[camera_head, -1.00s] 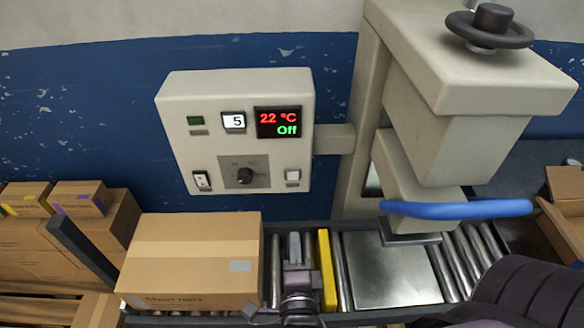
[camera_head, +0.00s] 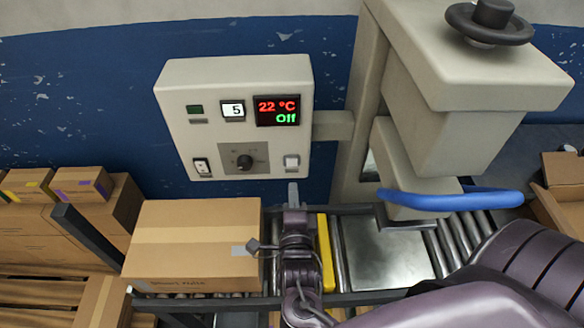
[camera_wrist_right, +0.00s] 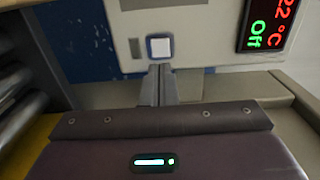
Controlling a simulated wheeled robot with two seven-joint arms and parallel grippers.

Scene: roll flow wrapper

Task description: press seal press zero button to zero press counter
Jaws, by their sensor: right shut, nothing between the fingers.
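The control panel (camera_head: 237,125) of the seal press (camera_head: 445,85) is a pale box on the blue wall. Its counter window (camera_head: 232,110) reads 5. A white square button (camera_head: 292,162) sits at the panel's lower right; it also shows in the right wrist view (camera_wrist_right: 160,47). My right gripper (camera_head: 293,192) is shut and empty, its fingertips just below that button in the head view. In the right wrist view its fingertips (camera_wrist_right: 158,72) point toward the button; contact cannot be made out. My left gripper is not in view.
A display (camera_head: 278,109) reads 22 °C and Off. A dial (camera_head: 244,161) and a rocker switch (camera_head: 202,167) share the panel. A cardboard box (camera_head: 190,240) lies on the roller conveyor left of my right gripper. The blue press handle (camera_head: 450,200) stands to the right.

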